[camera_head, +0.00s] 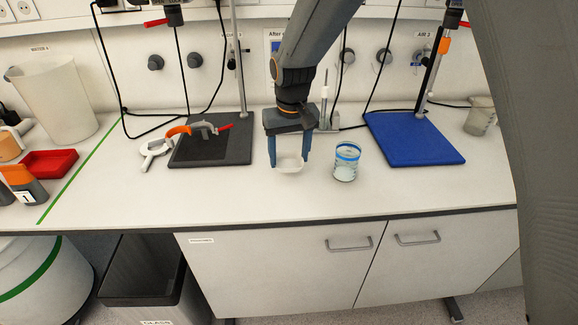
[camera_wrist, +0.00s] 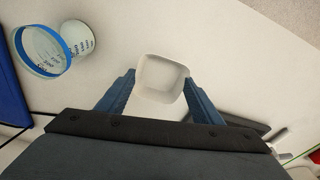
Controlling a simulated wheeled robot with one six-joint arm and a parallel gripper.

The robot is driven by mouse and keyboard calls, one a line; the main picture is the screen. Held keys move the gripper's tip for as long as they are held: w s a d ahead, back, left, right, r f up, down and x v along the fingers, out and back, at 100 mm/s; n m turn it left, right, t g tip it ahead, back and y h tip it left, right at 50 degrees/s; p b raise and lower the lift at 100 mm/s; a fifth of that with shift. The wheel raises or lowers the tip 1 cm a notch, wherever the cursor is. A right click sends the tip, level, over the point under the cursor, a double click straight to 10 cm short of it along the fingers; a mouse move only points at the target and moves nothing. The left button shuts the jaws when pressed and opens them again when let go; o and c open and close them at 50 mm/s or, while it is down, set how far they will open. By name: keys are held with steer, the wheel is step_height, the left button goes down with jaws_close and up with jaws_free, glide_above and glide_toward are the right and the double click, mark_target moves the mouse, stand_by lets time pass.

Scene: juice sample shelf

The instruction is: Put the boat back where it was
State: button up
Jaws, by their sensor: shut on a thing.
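The boat, a small white square dish (camera_head: 289,163), is between the fingers of my gripper (camera_head: 290,152) in the head view. My gripper points down and is shut on the boat, at or just above the white bench top; I cannot tell whether the boat touches it. In the wrist view the boat (camera_wrist: 160,79) sits between the two blue fingers of my gripper (camera_wrist: 160,85), with its open top showing and looking empty.
A blue-rimmed beaker (camera_head: 346,162) stands close to the right of the boat. A black stand base (camera_head: 225,150) is at left, a blue one (camera_head: 415,138) at right. A red tray (camera_head: 49,163) lies far left beyond a green line. The bench front is clear.

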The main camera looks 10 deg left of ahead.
mark_target(289, 161)
steer(key=shift+f+p, duration=0.65)
steer(key=shift+f, duration=1.45)
steer(key=shift+f, duration=0.2)
steer(key=o, duration=1)
steer(key=shift+o, duration=0.2)
